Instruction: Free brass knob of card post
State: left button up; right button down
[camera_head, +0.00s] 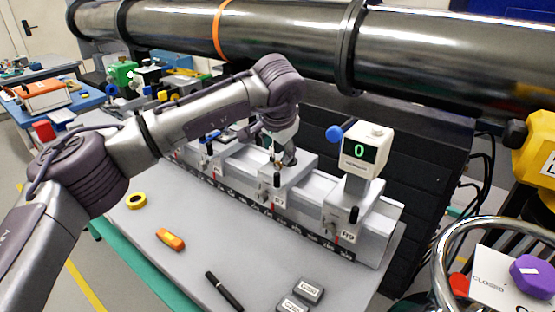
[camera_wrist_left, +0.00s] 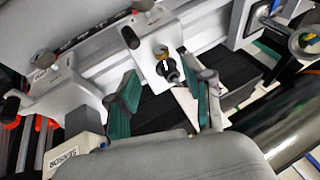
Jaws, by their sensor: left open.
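The brass knob (camera_wrist_left: 162,53) shows in the left wrist view, on top of a pale carrier block, beside a dark round part (camera_wrist_left: 168,70). My left gripper (camera_wrist_left: 166,88) is open and empty, with its teal fingers apart on either side below the knob in the picture. I cannot tell how much height separates them. In the head view my left gripper (camera_head: 284,158) hangs over the middle carrier (camera_head: 287,182) on the rail and hides most of what stands there. I cannot make out a card. My right gripper is not in view.
A display box reading 0 (camera_head: 366,150) with a blue knob (camera_head: 334,133) stands on the carrier to the right. A large steel pipe (camera_head: 290,35) runs behind and above. An orange tool (camera_head: 170,239), yellow ring (camera_head: 136,201) and black marker (camera_head: 224,291) lie on the bench.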

aim_at(277, 164)
pick_arm(q)
jog(key=x, duration=0.4)
jog(key=shift+w+f, duration=0.1)
jog(key=shift+w, duration=0.15)
jog(key=p+x, duration=0.1)
jog(key=x, duration=0.2)
jog(key=shift+s, duration=0.1)
jog(key=shift+f, duration=0.3)
jog(key=shift+c, duration=0.7)
jog(key=c, duration=0.8)
grip_shut()
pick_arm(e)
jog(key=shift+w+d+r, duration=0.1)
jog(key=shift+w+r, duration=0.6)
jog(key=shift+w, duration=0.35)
